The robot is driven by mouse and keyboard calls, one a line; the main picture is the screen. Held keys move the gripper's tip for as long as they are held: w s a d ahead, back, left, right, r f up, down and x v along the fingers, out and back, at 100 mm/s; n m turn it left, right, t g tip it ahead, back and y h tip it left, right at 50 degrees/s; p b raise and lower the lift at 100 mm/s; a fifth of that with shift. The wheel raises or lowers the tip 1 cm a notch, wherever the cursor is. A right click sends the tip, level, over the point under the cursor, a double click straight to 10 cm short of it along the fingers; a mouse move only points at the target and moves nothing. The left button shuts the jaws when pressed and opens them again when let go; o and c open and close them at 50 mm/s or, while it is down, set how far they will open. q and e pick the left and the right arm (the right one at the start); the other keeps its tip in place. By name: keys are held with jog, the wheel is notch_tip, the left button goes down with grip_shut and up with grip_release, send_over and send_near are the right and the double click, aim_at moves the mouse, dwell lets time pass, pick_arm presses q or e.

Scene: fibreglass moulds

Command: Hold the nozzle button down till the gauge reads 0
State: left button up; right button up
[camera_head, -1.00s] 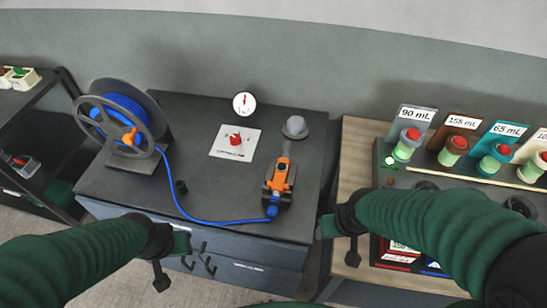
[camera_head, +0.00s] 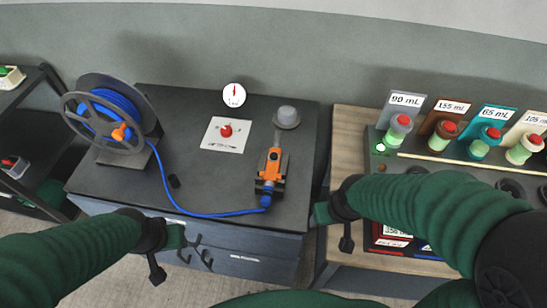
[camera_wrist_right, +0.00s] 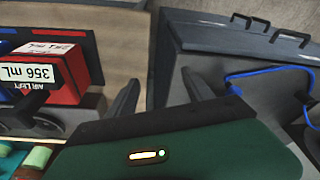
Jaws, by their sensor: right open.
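The orange nozzle (camera_head: 272,165) lies in a dark cradle on the black cabinet top, joined to a blue hose (camera_head: 215,214) at its near end. Its button is too small to make out. The round white gauge (camera_head: 234,95) stands at the back of the top; its red needle points about straight up, and its figures are unreadable. My right gripper (camera_head: 320,214) is beside the cabinet's right front corner, apart from the nozzle. In the right wrist view its fingers (camera_wrist_right: 160,92) are spread and empty. My left gripper (camera_head: 178,237) is in front of the cabinet; its opening is unclear.
A hose reel (camera_head: 112,112) stands left on the cabinet. A white plate (camera_head: 213,144) with a red knob (camera_head: 226,130) and a grey cap (camera_head: 287,116) are near the nozzle. A wooden bench (camera_head: 350,125) with labelled bottles is at right.

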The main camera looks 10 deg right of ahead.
dwell(0.4)
grip_shut()
dwell(1.5)
